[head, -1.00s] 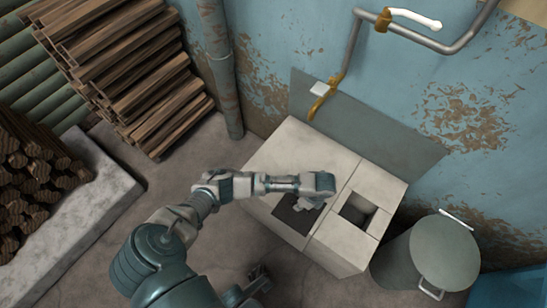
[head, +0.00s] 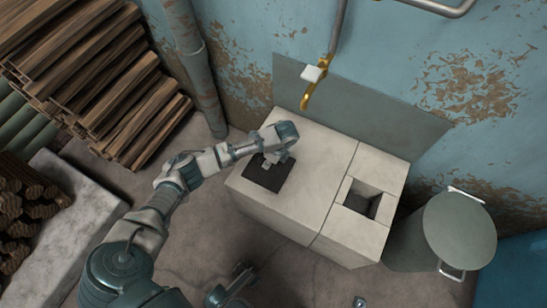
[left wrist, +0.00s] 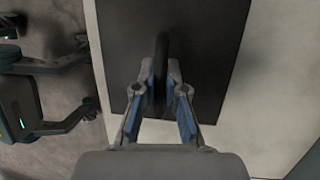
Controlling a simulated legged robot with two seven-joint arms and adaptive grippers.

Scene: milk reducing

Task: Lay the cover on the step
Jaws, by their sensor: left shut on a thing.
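The cover (head: 264,178) is a dark square plate with a raised bar handle (left wrist: 161,55). My left gripper (head: 268,160) is shut on that handle, and the two fingers (left wrist: 162,82) pinch it in the left wrist view. The cover (left wrist: 205,65) lies flat over the left part of the pale block step (head: 305,150), near its left edge. I cannot tell whether it touches the top or hangs just above it. The square opening (head: 363,202) in the right part of the step is uncovered.
A grey lidded bin (head: 459,231) stands right of the step. A pipe with a yellow tap (head: 306,97) hangs above its back edge, before a grey wall panel (head: 372,115). Stacked wood (head: 110,85) fills the upper left. The step's middle top is clear.

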